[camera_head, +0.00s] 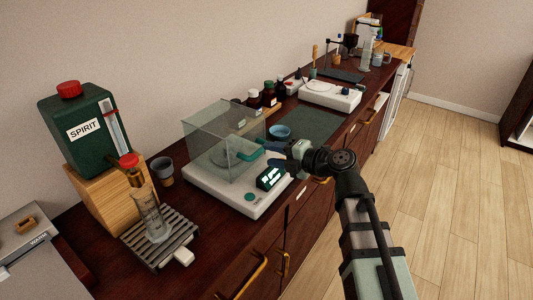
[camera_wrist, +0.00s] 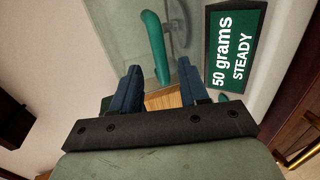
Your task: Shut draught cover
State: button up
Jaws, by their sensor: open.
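The draught cover (camera_head: 222,135) is a clear box over the pan of the white balance (camera_head: 240,204), with a green handle (camera_head: 250,155) on its side facing my gripper. I cannot tell whether the cover is fully closed. My gripper (camera_head: 271,158) is beside the handle at the balance's front right. In the wrist view, my gripper (camera_wrist: 158,78) has its two blue fingers spread, with the green handle (camera_wrist: 156,46) ahead of and roughly between them. Contact is not clear. The balance display (camera_wrist: 236,46) reads 50 grams, STEADY.
A blue bowl (camera_head: 280,131) and a dark green mat (camera_head: 308,126) lie behind my gripper. A slatted rack (camera_head: 162,240) with a glass cylinder and a green SPIRIT container (camera_head: 84,128) stand left. A second white device (camera_head: 329,95) stands farther back. Drawer handles line the bench front.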

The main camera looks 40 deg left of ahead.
jog(key=v, duration=1)
jog(key=shift+d, duration=0.1)
